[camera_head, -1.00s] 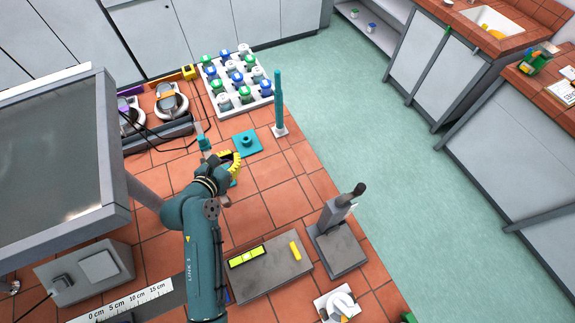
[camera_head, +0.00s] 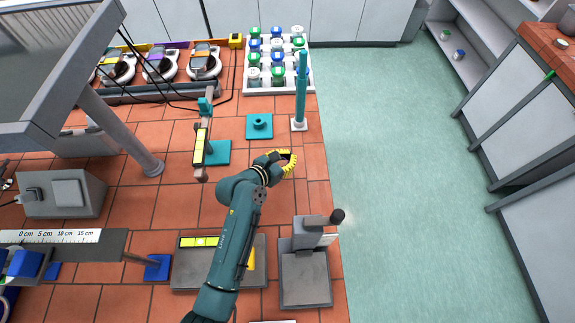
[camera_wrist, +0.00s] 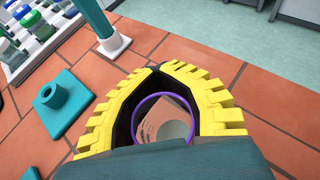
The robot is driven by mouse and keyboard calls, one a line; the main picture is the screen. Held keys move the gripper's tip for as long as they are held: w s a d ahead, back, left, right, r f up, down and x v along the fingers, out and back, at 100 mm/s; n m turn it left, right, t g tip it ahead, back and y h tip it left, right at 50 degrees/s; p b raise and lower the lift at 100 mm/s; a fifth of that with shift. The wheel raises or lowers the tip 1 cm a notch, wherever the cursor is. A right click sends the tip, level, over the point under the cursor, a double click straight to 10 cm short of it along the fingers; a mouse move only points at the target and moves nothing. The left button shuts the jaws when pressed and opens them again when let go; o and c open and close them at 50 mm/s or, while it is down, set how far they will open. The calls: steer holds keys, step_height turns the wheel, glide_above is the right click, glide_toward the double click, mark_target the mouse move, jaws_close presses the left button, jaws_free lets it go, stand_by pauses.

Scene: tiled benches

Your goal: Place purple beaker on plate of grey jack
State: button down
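My gripper (camera_head: 288,158) is above the tiled bench at the centre in the head view. In the wrist view its yellow-ribbed fingers (camera_wrist: 157,72) curve around the clear purple-rimmed beaker (camera_wrist: 166,120), and their tips come close together. The beaker appears held between them; bench tiles show through it. In the head view the beaker is hard to make out. A grey device (camera_head: 305,272) with a flat base, upright column and black knob stands at the bench's right edge. Left of it lies a grey slab (camera_head: 190,275), partly hidden by my arm. I cannot tell which is the jack.
A yellow level (camera_head: 198,242) lies on the slab. A teal post (camera_head: 301,88) on a white foot and a teal base (camera_head: 259,126) stand beyond my gripper. A white rack (camera_head: 275,92) of capped bottles is behind. The bench ends at the right above green floor.

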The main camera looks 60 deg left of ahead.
steer(key=shift+w+f+b, duration=0.1)
steer(key=shift+f+b, duration=0.45)
steer(key=shift+f, duration=1.6)
steer(key=c, duration=1.2)
jaws_free()
steer(key=shift+c, duration=0.2)
steer(key=shift+r, duration=0.2)
steer(key=p+v, duration=0.2)
steer(key=v, duration=1)
steer(key=shift+f, duration=0.15)
